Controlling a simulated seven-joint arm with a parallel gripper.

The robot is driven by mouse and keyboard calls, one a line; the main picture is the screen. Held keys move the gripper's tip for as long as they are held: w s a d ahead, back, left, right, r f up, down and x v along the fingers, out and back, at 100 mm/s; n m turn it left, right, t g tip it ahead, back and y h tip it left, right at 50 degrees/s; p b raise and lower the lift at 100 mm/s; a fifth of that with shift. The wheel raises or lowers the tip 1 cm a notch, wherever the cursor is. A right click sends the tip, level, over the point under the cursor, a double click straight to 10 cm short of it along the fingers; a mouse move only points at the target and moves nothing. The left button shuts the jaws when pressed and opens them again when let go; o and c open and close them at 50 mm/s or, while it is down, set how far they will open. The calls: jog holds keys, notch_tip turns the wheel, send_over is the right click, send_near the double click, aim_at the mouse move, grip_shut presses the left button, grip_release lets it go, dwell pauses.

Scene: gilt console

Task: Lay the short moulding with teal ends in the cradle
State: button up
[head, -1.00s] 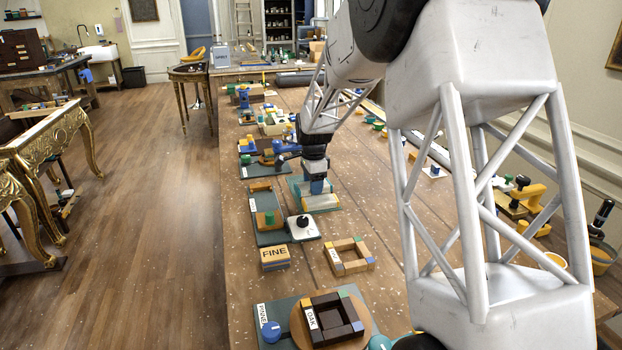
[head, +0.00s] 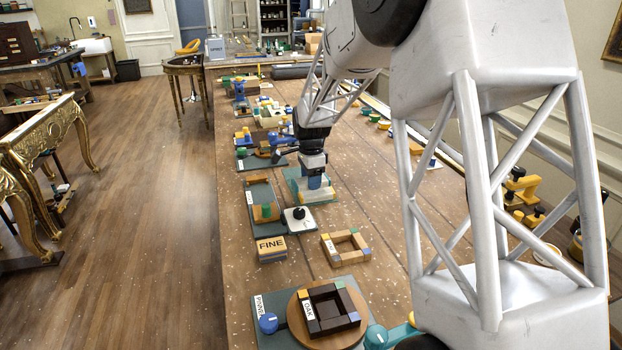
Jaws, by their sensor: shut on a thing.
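My gripper (head: 316,186) points down at mid-table and is shut on a small pale piece (head: 320,196), which I take for the short moulding. Its ends are too small to make out, and the fingers hide part of it. The piece is low over a teal-green base (head: 296,179) on the table. I cannot tell whether this base belongs to the cradle, or whether the piece touches what is under it.
A white plate with a black knob (head: 299,216), a block marked FINE (head: 271,250) and a wooden frame (head: 346,248) stand nearer. A dark OAK frame (head: 331,311) lies on a round board in front. Several tools and blocks line the table's left side. The table's middle is mostly clear.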

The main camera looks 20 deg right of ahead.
aim_at(260, 193)
jog(key=shift+a, duration=0.1)
jog(key=shift+w+a+r+n, duration=0.2)
jog(key=shift+w+a+n, duration=0.15)
jog(key=shift+a+n, duration=0.35)
jog(key=w+a+r+n, duration=0.1)
jog(key=w+a+n, duration=0.1)
jog(key=a+n, duration=0.4)
jog(key=w+a+r+n, duration=0.2)
jog(key=w+a+n, duration=0.1)
jog(key=a+n, duration=0.4)
jog(key=shift+w+a+r+n, duration=0.2)
jog(key=shift+r+n, duration=0.1)
jog(key=shift+n, duration=1.2)
jog(key=shift+f, duration=0.2)
jog(key=shift+f, duration=3.55)
jog(key=shift+f, duration=0.25)
